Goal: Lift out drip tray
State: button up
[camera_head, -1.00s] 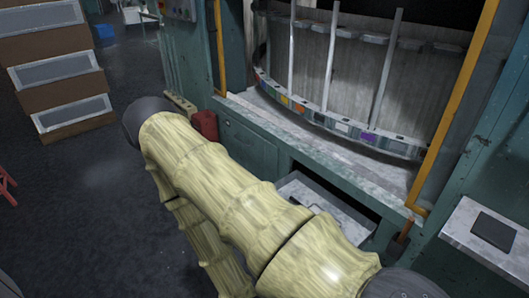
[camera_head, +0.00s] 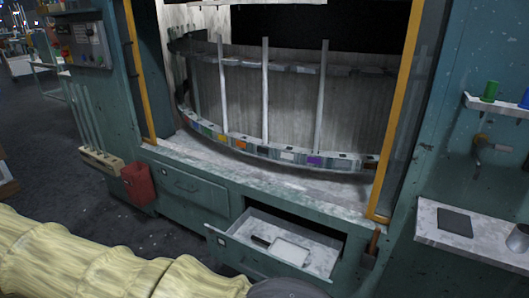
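A pulled-out drawer (camera_head: 258,224) shows low in the teal machine. It has a pale grey, speckled bottom. A flat white piece (camera_head: 291,251) with a short dark part at its left end lies inside it. I cannot tell whether the drawer or this piece is the drip tray. My yellow, ribbed arm crosses the lower left, in front of the drawer's left. My gripper is out of view.
A closed drawer (camera_head: 185,187) sits left of the open one. A red can (camera_head: 137,183) and a rack of rods (camera_head: 101,163) stand further left. A grey side shelf (camera_head: 480,235) juts out at right. Yellow posts (camera_head: 398,120) frame the machine opening.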

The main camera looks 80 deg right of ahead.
aim_at(296, 253)
jog(key=i, duration=1.6)
jog(key=z, duration=2.9)
